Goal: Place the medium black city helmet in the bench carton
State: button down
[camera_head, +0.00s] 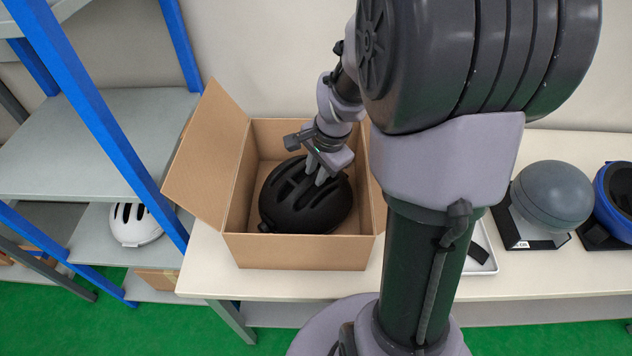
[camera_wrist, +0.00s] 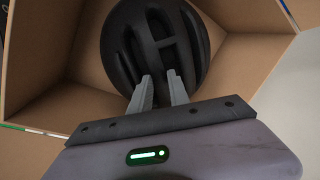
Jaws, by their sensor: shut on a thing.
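The black city helmet (camera_head: 303,204) is inside the open bench carton (camera_head: 300,253), with its vented shell facing up. My gripper (camera_head: 321,176) reaches down into the carton from above and is shut on the helmet's shell. In the wrist view, the two fingers (camera_wrist: 160,95) meet the near edge of the helmet (camera_wrist: 152,45), at its vents. The carton's inner walls (camera_wrist: 62,62) surround the helmet. The helmet's underside is hidden, so I cannot tell whether it rests on the carton floor.
A blue-framed grey shelf (camera_head: 95,145) stands at the left, with a white helmet (camera_head: 135,226) on a lower level. A grey helmet (camera_head: 553,195) and a blue one (camera_head: 617,195) stand on the bench at the right. The carton's left flap (camera_head: 205,155) sticks outward. A white tray (camera_head: 482,252) lies partly hidden behind my arm.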

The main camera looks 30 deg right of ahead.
jog(key=shift+f, duration=0.75)
